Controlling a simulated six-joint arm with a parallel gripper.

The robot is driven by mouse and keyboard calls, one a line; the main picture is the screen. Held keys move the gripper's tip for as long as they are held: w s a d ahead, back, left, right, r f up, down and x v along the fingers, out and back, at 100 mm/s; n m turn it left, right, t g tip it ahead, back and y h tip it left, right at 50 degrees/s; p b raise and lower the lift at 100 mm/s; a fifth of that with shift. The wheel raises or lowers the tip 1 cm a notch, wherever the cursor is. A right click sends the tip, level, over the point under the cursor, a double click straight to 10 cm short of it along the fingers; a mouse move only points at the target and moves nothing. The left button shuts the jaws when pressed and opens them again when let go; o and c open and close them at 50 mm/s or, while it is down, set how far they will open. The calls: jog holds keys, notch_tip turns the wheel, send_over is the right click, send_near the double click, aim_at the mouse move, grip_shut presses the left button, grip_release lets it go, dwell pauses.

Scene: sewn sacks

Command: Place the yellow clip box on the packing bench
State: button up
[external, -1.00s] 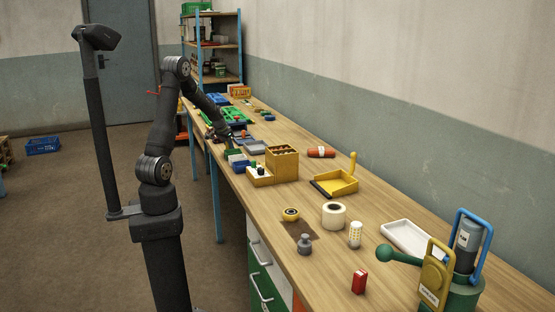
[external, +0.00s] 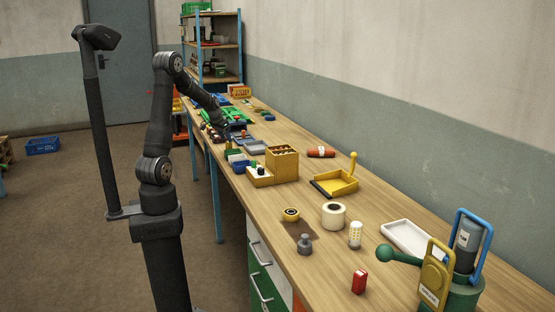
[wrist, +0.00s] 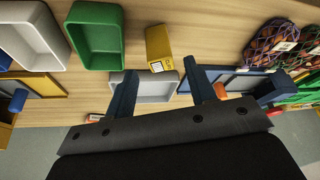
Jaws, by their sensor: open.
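A yellow box with a white-and-yellow label, which looks like the clip box (wrist: 158,45), lies on the wooden bench top (wrist: 205,25) in the wrist view. It is just beyond my fingertips, roughly between their lines. My gripper (wrist: 160,68) is open with nothing held between its fingers. A grey tray (wrist: 152,86) shows between and below the fingers. In the external view my gripper (external: 226,129) is low over the far part of the long wooden bench (external: 330,215). I cannot make out the yellow clip box there.
A green bin (wrist: 95,36) and a white bin (wrist: 30,35) stand left of the yellow box. Netted sacks (wrist: 275,42) lie at the right. A yellow compartment box (external: 282,163) stands nearer on the bench. Bare wood shows between the nearer items.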

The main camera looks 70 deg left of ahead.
aim_at(229, 146)
jog(key=a+v, duration=0.1)
jog(key=v, duration=0.5)
jog(key=shift+d, duration=0.45)
jog(key=x, duration=1.2)
jog(key=shift+f, duration=0.2)
notch_tip(229, 146, up, 2)
jog(key=shift+r, duration=0.45)
